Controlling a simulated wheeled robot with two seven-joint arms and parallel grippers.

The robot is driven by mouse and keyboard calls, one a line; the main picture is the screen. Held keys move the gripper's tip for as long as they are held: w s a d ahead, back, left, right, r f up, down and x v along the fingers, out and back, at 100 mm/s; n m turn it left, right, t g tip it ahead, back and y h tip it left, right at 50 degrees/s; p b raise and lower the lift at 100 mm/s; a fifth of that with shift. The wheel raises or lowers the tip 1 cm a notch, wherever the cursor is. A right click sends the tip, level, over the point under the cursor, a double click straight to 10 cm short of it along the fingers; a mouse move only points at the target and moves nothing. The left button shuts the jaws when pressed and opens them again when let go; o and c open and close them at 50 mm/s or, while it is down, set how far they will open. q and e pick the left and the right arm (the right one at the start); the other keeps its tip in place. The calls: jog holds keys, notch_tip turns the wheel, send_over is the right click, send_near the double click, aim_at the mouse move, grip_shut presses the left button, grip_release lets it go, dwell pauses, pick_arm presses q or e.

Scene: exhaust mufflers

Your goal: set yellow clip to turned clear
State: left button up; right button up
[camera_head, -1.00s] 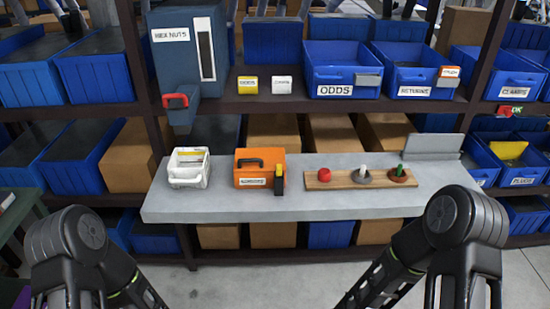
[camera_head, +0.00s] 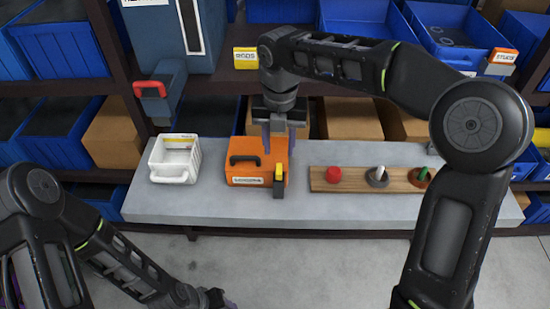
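The yellow clip (camera_head: 279,172) is a small upright yellow piece on a dark base at the front right corner of the orange box (camera_head: 245,155). The box has a dark handle and a white label on its front. My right gripper (camera_head: 279,148) points down over the right part of the box, above and behind the clip. Its two fingers are apart with nothing seen between them, and I cannot tell whether they touch the box. My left gripper (camera_head: 218,302) is low at the bottom edge, mostly cut off, in front of the shelf.
A white bin (camera_head: 175,160) stands left of the orange box on the grey shelf (camera_head: 215,207). A wooden board (camera_head: 350,188) with a red knob and two pegs is at right. A dispenser with a red handle (camera_head: 150,89) hangs at left.

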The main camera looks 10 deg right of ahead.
aim_at(279, 170)
jog(key=shift+s+r+n, duration=0.1)
jog(key=shift+s+n, duration=0.15)
jog(key=shift+n, duration=0.05)
jog(key=shift+w, duration=0.2)
jog(key=shift+f+p, duration=0.35)
jog(key=shift+f, duration=3.7)
grip_shut()
